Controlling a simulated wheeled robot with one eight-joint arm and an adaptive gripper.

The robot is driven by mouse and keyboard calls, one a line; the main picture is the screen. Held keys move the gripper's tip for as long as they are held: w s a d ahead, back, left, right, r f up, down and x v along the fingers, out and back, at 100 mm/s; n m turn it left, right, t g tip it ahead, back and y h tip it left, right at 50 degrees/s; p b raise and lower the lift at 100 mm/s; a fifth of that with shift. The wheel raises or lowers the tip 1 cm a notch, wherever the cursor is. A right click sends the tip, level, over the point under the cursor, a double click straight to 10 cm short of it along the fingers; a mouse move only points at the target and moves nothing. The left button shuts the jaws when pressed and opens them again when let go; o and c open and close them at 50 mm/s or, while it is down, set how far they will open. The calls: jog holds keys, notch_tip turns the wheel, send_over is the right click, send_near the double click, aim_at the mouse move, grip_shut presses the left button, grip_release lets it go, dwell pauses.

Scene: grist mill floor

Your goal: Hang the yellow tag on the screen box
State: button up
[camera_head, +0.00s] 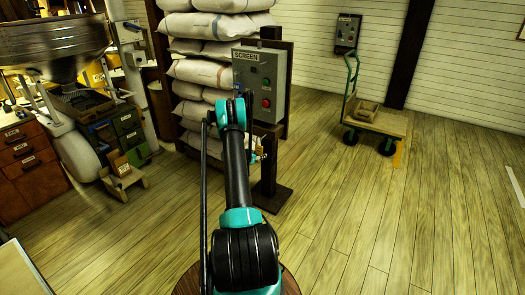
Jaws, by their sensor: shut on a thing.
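The screen box (276,82) is a grey box labelled SCREEN with a green and a red button, mounted on a dark post. My arm reaches up to its lower left front, covering part of that side. My gripper (250,98) is mostly hidden behind my arm's end; only a small dark part shows against the box. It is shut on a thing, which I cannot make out. A small yellow thing (259,150) shows beside the post below the box, partly covered by my arm; I cannot tell whether it is the yellow tag.
White sacks (205,72) are stacked behind and left of the box. The post's dark foot (270,196) stands on the floor. A cart (375,122) with a small box stands at the right. A hopper (55,45) and drawers are at the left.

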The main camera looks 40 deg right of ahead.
jog(key=shift+s+a, duration=0.35)
jog(key=shift+a, duration=0.5)
jog(key=shift+s+a, duration=0.35)
jog(key=shift+a, duration=0.5)
